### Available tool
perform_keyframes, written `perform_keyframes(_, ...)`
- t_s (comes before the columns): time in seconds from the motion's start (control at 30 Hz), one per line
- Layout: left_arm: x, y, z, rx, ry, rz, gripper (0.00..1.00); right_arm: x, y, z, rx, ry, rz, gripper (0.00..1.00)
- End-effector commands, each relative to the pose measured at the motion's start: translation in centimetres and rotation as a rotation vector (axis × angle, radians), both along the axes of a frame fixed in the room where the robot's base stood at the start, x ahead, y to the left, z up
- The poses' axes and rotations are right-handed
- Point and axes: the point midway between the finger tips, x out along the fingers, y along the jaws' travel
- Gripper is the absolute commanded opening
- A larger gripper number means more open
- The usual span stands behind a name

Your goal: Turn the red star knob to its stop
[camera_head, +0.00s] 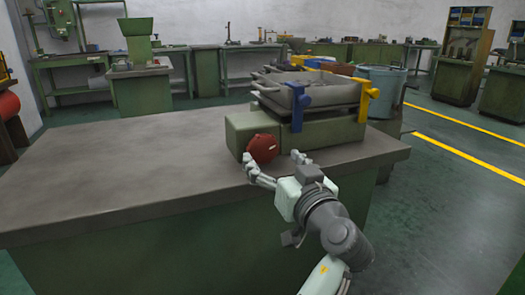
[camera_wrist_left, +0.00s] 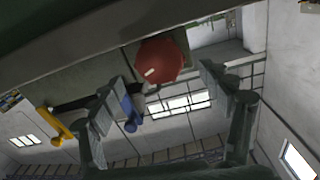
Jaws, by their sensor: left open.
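The red star knob (camera_head: 262,149) is on the front of a green machine box (camera_head: 240,133) on the table. It also shows in the left wrist view (camera_wrist_left: 160,60), at upper middle, with a small pale mark on its face. My left gripper (camera_head: 273,165) is open just in front of the knob, its fingers spread. In the left wrist view the knob appears between the ends of the two open fingers (camera_wrist_left: 162,78). I cannot tell whether a finger touches it. My right gripper is out of view.
A grey tray-like top (camera_head: 315,90) sits on the green box, with a blue clamp (camera_head: 298,107) and a yellow clamp (camera_head: 366,97) at its sides. The left part of the grey tabletop (camera_head: 110,165) is clear. A blue bin (camera_head: 383,80) stands behind.

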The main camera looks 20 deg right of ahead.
Motion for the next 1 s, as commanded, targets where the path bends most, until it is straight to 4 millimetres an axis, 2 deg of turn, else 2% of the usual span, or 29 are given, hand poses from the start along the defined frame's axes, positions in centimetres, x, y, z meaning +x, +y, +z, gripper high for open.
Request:
perform_keyframes(0.1,2.0,0.1,0.1,0.002,-0.001,0.001,0.78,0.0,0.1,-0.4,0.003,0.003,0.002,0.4)
perform_keyframes(0.3,4.2,0.1,0.1,0.003,-0.002,-0.001,0.78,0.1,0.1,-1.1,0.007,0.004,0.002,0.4)
perform_keyframes(0.63,4.6,0.1,0.0,0.002,-0.001,-0.002,0.78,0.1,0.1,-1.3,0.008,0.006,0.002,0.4)
perform_keyframes(1.0,4.5,0.1,0.0,0.003,-0.001,-0.002,0.33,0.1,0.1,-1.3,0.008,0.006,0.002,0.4)
